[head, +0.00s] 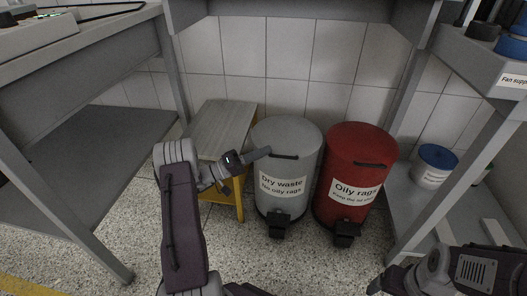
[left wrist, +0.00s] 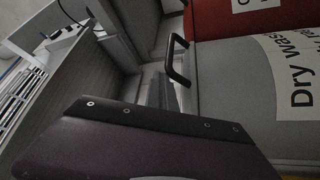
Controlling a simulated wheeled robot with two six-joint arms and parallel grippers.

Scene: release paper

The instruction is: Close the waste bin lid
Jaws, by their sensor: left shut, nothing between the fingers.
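The grey bin (head: 295,170), labelled "Dry waste, No oily rags", stands on the floor at the middle of the head view. Its grey lid (head: 290,130) lies flat on top and looks closed, with a black handle at its front. The red bin (head: 345,178), labelled "Oily rags", stands to its right, its red lid (head: 362,140) also looking closed. My left gripper (head: 265,152) is shut and empty, its tip at the grey bin's upper left, near the handle; contact cannot be told. The left wrist view shows the handle (left wrist: 178,62) and grey bin (left wrist: 245,80). My right gripper (head: 376,286) is at the lower right, partly cut off.
A wooden-topped yellow stool (head: 222,122) stands close left of the grey bin. Workbenches with grey legs flank both sides. A white bucket with a blue lid (head: 437,157) sits on the right lower shelf. Speckled floor (head: 300,260) in front of the bins is clear.

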